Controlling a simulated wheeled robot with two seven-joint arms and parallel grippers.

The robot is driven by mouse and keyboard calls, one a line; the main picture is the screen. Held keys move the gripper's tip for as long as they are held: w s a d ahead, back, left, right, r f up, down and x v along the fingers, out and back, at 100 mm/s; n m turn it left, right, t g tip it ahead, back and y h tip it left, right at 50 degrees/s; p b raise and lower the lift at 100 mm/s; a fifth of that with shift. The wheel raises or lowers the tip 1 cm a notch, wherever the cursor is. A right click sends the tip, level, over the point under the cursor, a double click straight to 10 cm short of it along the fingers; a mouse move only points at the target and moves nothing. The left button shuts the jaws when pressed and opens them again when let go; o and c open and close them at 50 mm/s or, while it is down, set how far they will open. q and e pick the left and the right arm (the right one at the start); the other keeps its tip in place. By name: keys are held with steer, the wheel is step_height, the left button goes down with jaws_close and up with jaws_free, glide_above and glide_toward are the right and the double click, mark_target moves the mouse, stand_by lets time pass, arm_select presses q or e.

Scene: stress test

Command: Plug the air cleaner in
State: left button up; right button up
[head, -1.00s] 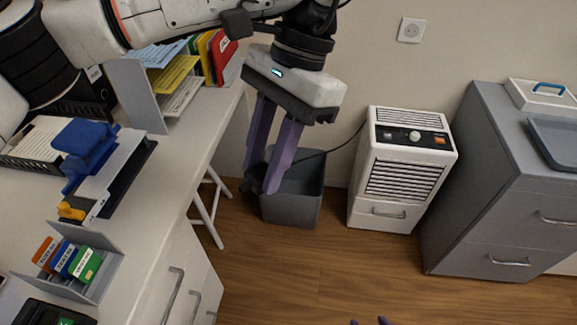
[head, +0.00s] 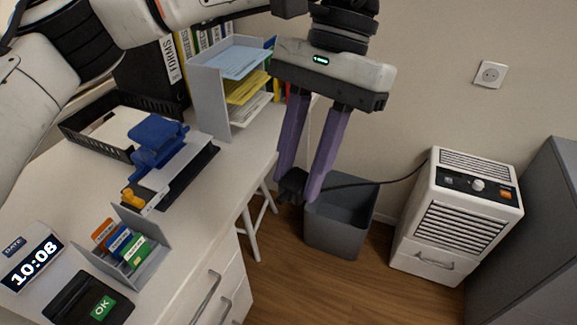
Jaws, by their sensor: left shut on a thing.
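The white air cleaner (head: 459,222) stands on the floor at the right, upright, with a dark grille and a control panel on top. Its black cord (head: 385,181) runs left to a black plug (head: 291,184). My left gripper (head: 300,195), with purple fingers, is shut on the plug and holds it in the air in front of the bin. The prongs cannot be made out. The wall socket (head: 490,74) is a white square plate on the wall, above the air cleaner, with nothing in it. My right gripper is not in view.
A grey bin (head: 338,222) stands on the floor between the desk (head: 190,235) and the air cleaner. A grey cabinet (head: 530,240) stands at the right edge. A paper sorter (head: 228,85) and a blue hole punch (head: 160,140) are on the desk. The wall around the socket is clear.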

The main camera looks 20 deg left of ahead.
arm_select(q)
steer(key=w+d+n+h, duration=0.1)
steer(key=w+d+n, duration=0.3)
steer(key=d, duration=0.5)
steer(key=w, duration=0.2)
steer(key=shift+w+d+h, duration=0.15)
steer(key=shift+w+h, duration=0.15)
steer(key=s+a+f, duration=0.4)
steer(key=a+f, duration=0.3)
steer(key=a, duration=0.3)
steer(key=s+a+f, duration=0.3)
steer(key=a+f, duration=0.4)
steer(key=a, duration=0.3)
steer(key=shift+s+a+f, duration=0.15)
steer(key=shift+s+a, duration=0.1)
steer(key=shift+s, duration=0.15)
steer(key=shift+f, duration=0.1)
steer(key=w+x, duration=0.1)
steer(key=x, duration=1.3)
steer(key=shift+w+f, duration=0.25)
steer(key=shift+f, duration=0.1)
